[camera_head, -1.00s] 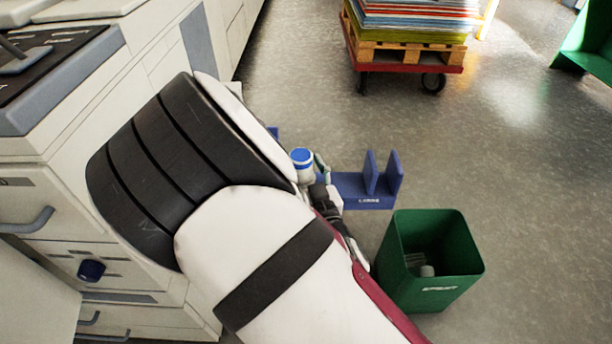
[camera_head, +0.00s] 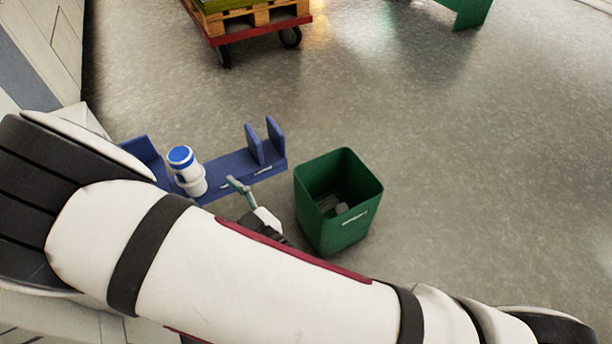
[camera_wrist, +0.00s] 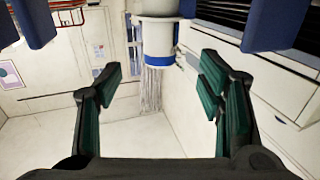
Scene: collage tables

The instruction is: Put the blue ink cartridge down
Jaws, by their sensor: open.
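The blue ink cartridge (camera_head: 190,177), a white cylinder with a blue cap, stands upright on a blue rack (camera_head: 222,172) in the head view. In the wrist view the cartridge (camera_wrist: 158,32) shows at the top centre, beyond the fingertips. My gripper (camera_head: 238,187) is open and empty, to the right of the cartridge and apart from it. Its two green-padded fingers (camera_wrist: 161,75) are spread wide in the wrist view. My arm hides part of the rack's near side in the head view.
A green bin (camera_head: 315,212) with some items inside stands right of the rack. A cart with a pallet (camera_head: 262,28) is at the back. Pale cabinets (camera_head: 45,45) are on the left. The floor at the right is clear.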

